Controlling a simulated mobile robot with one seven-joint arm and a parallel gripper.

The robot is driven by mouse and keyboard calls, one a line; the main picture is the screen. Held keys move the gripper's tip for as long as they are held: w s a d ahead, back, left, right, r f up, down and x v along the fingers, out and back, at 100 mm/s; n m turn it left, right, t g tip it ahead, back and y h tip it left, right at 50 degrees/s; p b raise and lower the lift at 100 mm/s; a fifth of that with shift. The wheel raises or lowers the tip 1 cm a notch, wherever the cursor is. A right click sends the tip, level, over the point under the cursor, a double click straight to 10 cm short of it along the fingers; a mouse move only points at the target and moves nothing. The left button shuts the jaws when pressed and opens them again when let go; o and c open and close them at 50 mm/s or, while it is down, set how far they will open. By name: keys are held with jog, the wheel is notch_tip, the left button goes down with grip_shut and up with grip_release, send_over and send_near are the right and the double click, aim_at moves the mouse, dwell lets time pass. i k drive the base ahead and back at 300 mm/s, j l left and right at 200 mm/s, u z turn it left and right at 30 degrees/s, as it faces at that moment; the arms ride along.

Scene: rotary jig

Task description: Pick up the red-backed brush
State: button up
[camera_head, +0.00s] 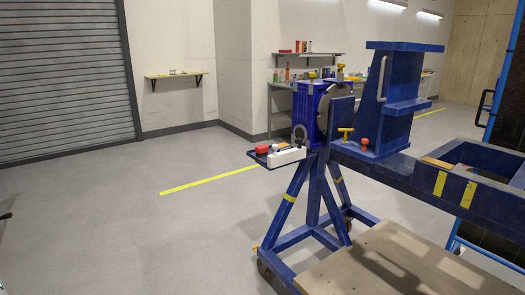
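A small red object (263,149) lies on a small dark tray (253,155) fixed to the left side of the blue jig. It may be the red-backed brush, but it is too small to make out bristles or a handle. A white block-like object (287,157) is just right of it on the same tray. My gripper cannot be made out in this view. A small dark piece shows at the far left edge, and I cannot tell what it is.
The blue rotary jig (316,115) stands on splayed legs with castors at the right. A wooden platform (390,262) lies low in front of it. A wall shelf (174,75) and a workbench (280,105) stand behind. The grey floor left of the jig is clear.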

aim_at(261, 150)
jog(key=i+j+z, duration=0.1)
jog(key=i+j, duration=0.25)
jog(key=i+j+z, duration=0.1)
jog(key=i+j, duration=0.3)
jog(key=i+j+z, duration=0.1)
jog(key=i+j, duration=0.3)
jog(key=i+j+z, duration=0.1)
jog(key=i+j, duration=0.3)
jog(key=i+j+z, duration=0.1)
jog(key=i+j, duration=0.2)
jog(key=j, duration=0.2)
jog(key=i+j+z, duration=0.1)
jog(key=i+j, duration=0.25)
jog(key=j, duration=0.15)
jog(key=i+j+z, duration=0.1)
jog(key=i+j, duration=0.2)
jog(key=j, duration=0.2)
